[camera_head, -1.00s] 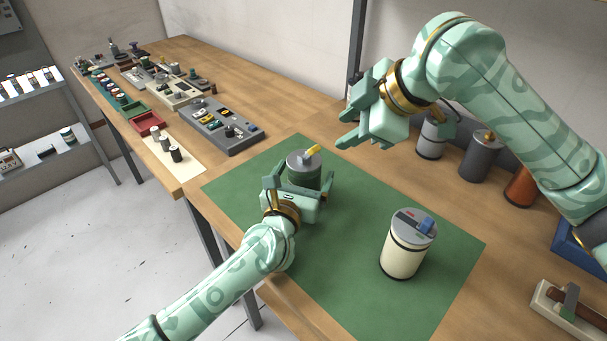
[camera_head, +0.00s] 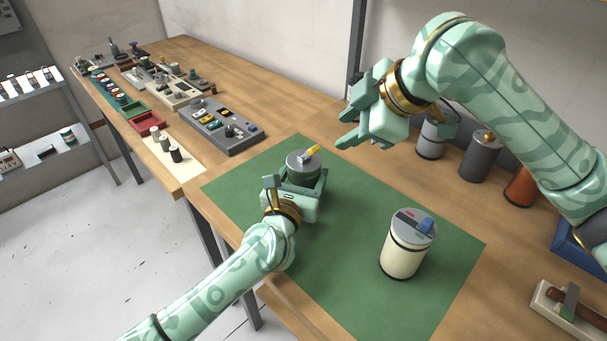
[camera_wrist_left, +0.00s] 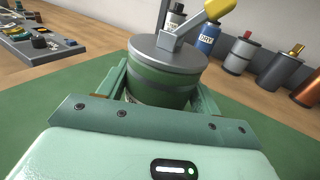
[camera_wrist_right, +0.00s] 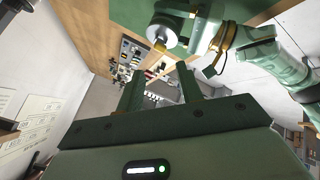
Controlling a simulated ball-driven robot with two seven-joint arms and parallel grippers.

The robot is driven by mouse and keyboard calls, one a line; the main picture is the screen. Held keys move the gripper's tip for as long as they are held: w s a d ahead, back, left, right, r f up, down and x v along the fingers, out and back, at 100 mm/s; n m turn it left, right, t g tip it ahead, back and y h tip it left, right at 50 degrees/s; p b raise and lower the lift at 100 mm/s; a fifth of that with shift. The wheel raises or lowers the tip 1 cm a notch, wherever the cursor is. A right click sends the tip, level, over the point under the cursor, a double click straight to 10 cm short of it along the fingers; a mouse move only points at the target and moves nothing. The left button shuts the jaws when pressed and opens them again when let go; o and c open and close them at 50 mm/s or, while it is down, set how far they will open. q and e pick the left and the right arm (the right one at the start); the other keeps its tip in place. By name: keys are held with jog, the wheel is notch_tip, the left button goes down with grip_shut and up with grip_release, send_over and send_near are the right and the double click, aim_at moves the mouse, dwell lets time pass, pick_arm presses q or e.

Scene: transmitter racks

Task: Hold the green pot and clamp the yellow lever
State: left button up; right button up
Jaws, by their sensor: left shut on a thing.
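The green pot (camera_head: 304,167) stands upright on the green mat (camera_head: 345,262), with a grey lid. The yellow lever (camera_head: 312,150) sits on top of the lid and points up to the right. In the left wrist view the pot (camera_wrist_left: 165,82) is between my left fingers and the lever (camera_wrist_left: 217,10) rises above it. My left gripper (camera_head: 307,182) is shut on the pot's body from the near side. My right gripper (camera_head: 362,128) is open and empty, in the air to the right of and above the pot. In the right wrist view its fingers (camera_wrist_right: 160,92) are apart.
A cream canister (camera_head: 403,252) with a blue lever stands on the mat's right side. Grey and dark canisters (camera_head: 480,158) stand along the wall behind my right arm. The mat's front is clear.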

jog(key=shift+f, duration=0.1)
jog(key=c, duration=0.4)
jog(key=shift+h, duration=0.6)
jog(key=d+f, duration=0.1)
jog(key=d, duration=0.1)
jog(key=d+f, duration=0.4)
jog(key=shift+s+d+f, duration=0.1)
jog(key=shift+s+f, duration=0.15)
jog(key=shift+s, duration=0.15)
grip_shut()
jog(key=s+n+y, duration=0.1)
jog(key=n, duration=0.8)
jog(key=s+n+t+y, duration=0.1)
jog(key=s+n, duration=0.1)
jog(key=n, duration=0.7)
jog(key=s+a+n+t+y, duration=0.1)
jog(key=n, duration=0.8)
jog(key=shift+s+n, duration=0.25)
jog(key=shift+n, duration=0.05)
